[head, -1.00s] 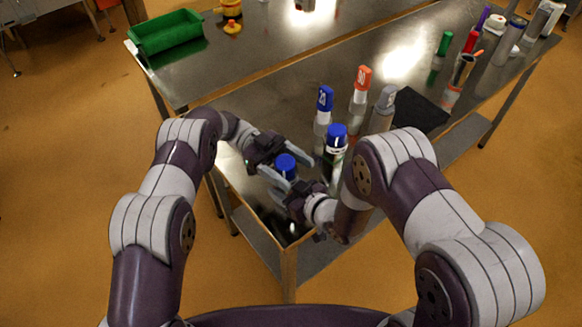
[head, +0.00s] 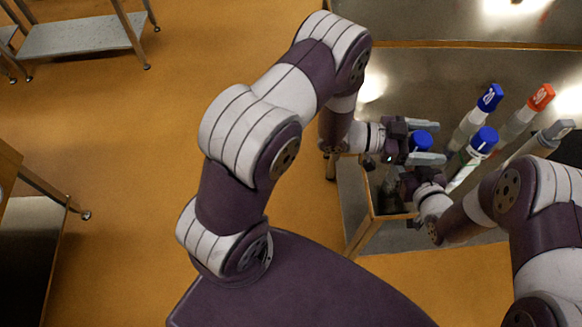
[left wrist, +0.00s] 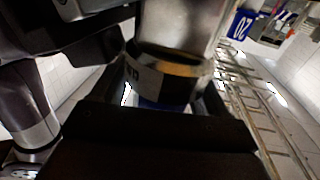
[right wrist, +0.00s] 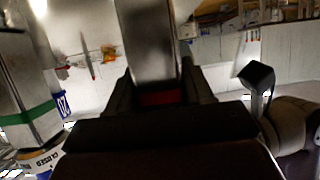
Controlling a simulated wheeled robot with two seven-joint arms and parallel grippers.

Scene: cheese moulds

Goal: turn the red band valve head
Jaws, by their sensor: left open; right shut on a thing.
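In the head view a blue-capped piece (head: 421,140) stands between the two fingers of my left gripper (head: 432,141), which is open around it. My right gripper (head: 408,186) is just below, its fingertips mostly hidden there. In the right wrist view a metal body (right wrist: 147,40) with a red band (right wrist: 160,98) lies between the jaws of my right gripper, which is shut on it. In the left wrist view a metal cylinder (left wrist: 185,25) with a labelled dark and yellow band (left wrist: 170,77) sits between the open fingers. I cannot tell whether these are all one piece.
A grey-topped bottle (head: 557,130) is beyond. The metal table (head: 420,80) is clear behind them. Open floor (head: 130,130) lies to the left.

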